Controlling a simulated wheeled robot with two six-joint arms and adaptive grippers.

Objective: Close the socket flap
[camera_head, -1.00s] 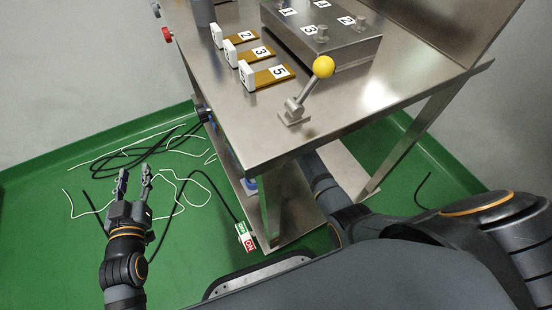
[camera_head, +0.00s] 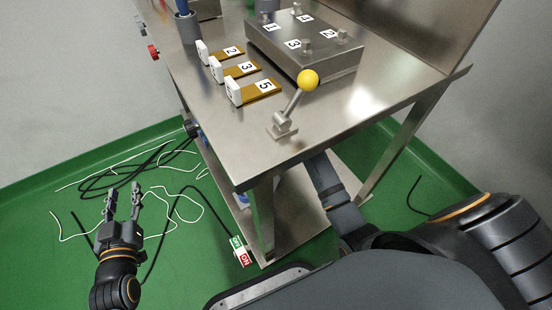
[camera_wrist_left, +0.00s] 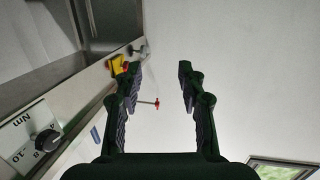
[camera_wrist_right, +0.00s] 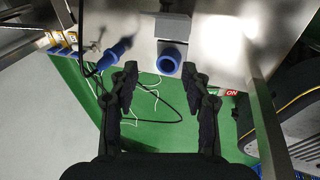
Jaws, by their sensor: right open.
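In the right wrist view a round blue socket (camera_wrist_right: 168,62) is on a steel panel. A grey block-like part, which looks like its raised flap (camera_wrist_right: 173,24), is just above it. My right gripper (camera_wrist_right: 159,78) is open and empty. Its fingertips are below the socket in the picture, one to each side, with no contact visible. In the head view my right arm reaches under the table and its gripper is hidden. My left gripper (camera_head: 124,197) is open and empty, low at the left over the floor; its open fingers show in the left wrist view (camera_wrist_left: 160,85).
A blue plug (camera_wrist_right: 116,54) with a black cable is left of the socket. Loose cables lie on the green floor (camera_head: 50,265). The steel table (camera_head: 235,125) carries a yellow-knobbed lever (camera_head: 307,80) and numbered blocks. A dial (camera_wrist_left: 47,140) and bare wall show in the left wrist view.

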